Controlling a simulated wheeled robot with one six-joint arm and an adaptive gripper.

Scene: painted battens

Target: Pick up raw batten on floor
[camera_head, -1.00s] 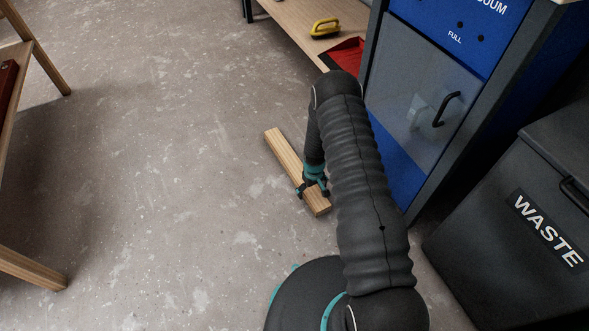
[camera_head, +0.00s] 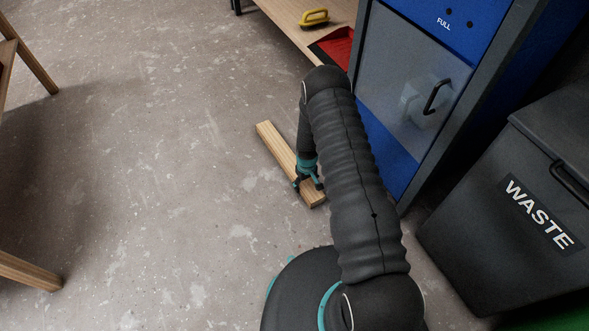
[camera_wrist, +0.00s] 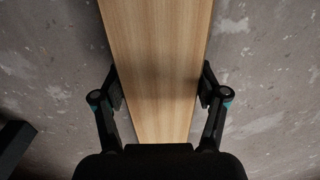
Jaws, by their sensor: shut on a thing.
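The raw batten (camera_head: 276,142) is a plain, unpainted length of light wood. In the head view it lies slantwise at floor level, left of the blue cabinet. My gripper (camera_head: 308,186) is over it, toward its near end. In the wrist view the batten (camera_wrist: 158,60) runs lengthwise between the two fingers. My gripper (camera_wrist: 160,92) is shut on it, with a pad against each long side. I cannot tell whether the batten is clear of the floor. My arm hides part of the area to its right.
A blue vacuum cabinet (camera_head: 415,100) and a dark waste bin (camera_head: 500,210) stand on the right. A wooden shelf (camera_head: 285,22) at the back holds a yellow-handled tool (camera_head: 314,18) and a red dustpan (camera_head: 335,47). Wooden legs (camera_head: 30,272) stand at the left. The middle floor is clear.

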